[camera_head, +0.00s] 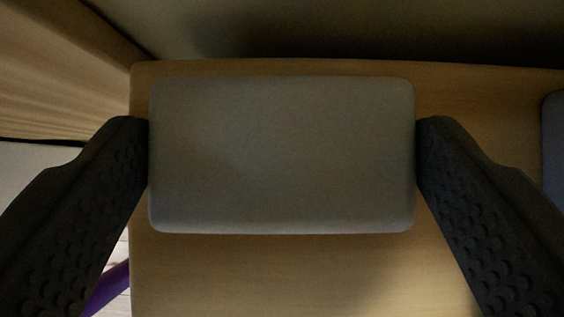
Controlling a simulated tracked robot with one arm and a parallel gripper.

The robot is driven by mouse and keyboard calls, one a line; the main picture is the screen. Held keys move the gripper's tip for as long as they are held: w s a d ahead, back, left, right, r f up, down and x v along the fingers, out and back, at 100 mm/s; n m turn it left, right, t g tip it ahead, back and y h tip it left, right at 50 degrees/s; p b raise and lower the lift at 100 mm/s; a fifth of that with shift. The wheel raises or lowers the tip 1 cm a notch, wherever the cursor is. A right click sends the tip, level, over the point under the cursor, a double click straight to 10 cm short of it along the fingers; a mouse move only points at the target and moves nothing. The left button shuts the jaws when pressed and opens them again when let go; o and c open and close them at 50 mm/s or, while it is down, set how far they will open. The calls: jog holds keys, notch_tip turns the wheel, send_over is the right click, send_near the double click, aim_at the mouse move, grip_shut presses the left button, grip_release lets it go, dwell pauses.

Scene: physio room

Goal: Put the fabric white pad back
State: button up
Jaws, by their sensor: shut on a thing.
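The fabric white pad (281,155) is a rounded rectangular block that looks grey in the dim light. It fills the middle of the view, with its long side running left to right. My gripper (282,150) is shut on the pad, one dark textured finger against its left end and one against its right end. The pad is over a light wooden surface (270,275). I cannot tell whether its underside touches the wood.
A dark grey-blue object (553,145) shows at the right edge on the same wood. A dark wall or panel (330,25) runs along the back. A wooden panel (65,75) stands at the upper left. Something purple (108,287) shows at the lower left, beyond the wood's left edge.

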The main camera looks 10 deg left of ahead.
jog(key=o, duration=1)
jog(key=p+v, duration=0.1)
jog(key=v, duration=1.1)
jog(key=shift+p, duration=0.3)
